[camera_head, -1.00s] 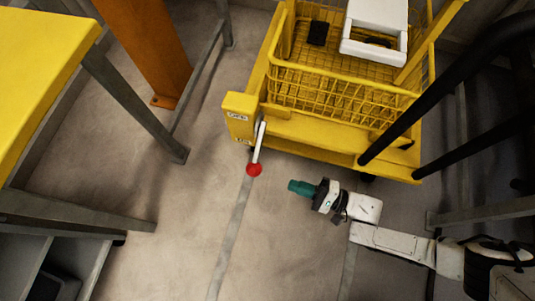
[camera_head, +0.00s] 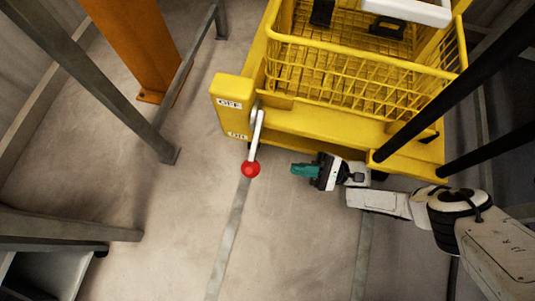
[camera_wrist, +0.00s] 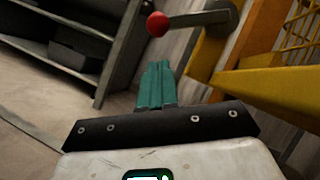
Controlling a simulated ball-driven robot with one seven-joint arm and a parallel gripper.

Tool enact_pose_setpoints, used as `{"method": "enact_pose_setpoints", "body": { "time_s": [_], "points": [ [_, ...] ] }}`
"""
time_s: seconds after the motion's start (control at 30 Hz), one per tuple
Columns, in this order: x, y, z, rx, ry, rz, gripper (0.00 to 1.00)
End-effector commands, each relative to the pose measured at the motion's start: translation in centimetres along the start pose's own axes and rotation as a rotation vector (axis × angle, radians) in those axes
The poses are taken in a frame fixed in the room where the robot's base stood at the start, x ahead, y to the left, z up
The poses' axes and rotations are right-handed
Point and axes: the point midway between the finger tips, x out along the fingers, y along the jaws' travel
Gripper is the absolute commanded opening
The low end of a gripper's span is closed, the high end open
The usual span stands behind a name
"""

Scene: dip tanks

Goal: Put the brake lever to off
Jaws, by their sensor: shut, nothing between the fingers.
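The brake lever (camera_head: 256,135) is a pale metal bar with a red ball knob (camera_head: 251,169) at its end. It is mounted on the yellow brake box (camera_head: 231,103) at the cart's left corner. The box has an OFF label (camera_head: 230,102) above and an ON label (camera_head: 238,135) below; the knob hangs down past the ON label. My gripper (camera_head: 296,170), with teal fingers, is shut and empty, to the right of the knob and apart from it. In the wrist view the knob (camera_wrist: 157,24) shows just beyond the fingertips (camera_wrist: 156,68), with the lever (camera_wrist: 200,19) running right.
The yellow cart (camera_head: 330,140) with a wire basket (camera_head: 360,75) stands behind the lever. An orange post (camera_head: 140,45) and grey metal frame legs (camera_head: 110,90) stand at left. The floor (camera_head: 180,220) in front of the lever is clear.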

Motion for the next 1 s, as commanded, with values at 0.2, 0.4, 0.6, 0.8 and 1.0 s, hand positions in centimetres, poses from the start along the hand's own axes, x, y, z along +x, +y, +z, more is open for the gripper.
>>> {"method": "enact_pose_setpoints", "body": {
  "time_s": [0.2, 0.4, 0.6, 0.8, 1.0],
  "points": [
    [2.0, -0.1, 0.1, -0.002, -0.002, -0.002, 0.00],
    [5.3, -0.1, 0.1, 0.000, -0.004, -0.001, 0.00],
    [8.3, 0.0, 0.0, -0.001, -0.003, -0.001, 0.00],
    [9.6, 0.0, 0.0, -0.002, 0.000, 0.000, 0.00],
    [9.8, 0.0, 0.0, -0.002, 0.000, 0.000, 0.00]
  ]
}}
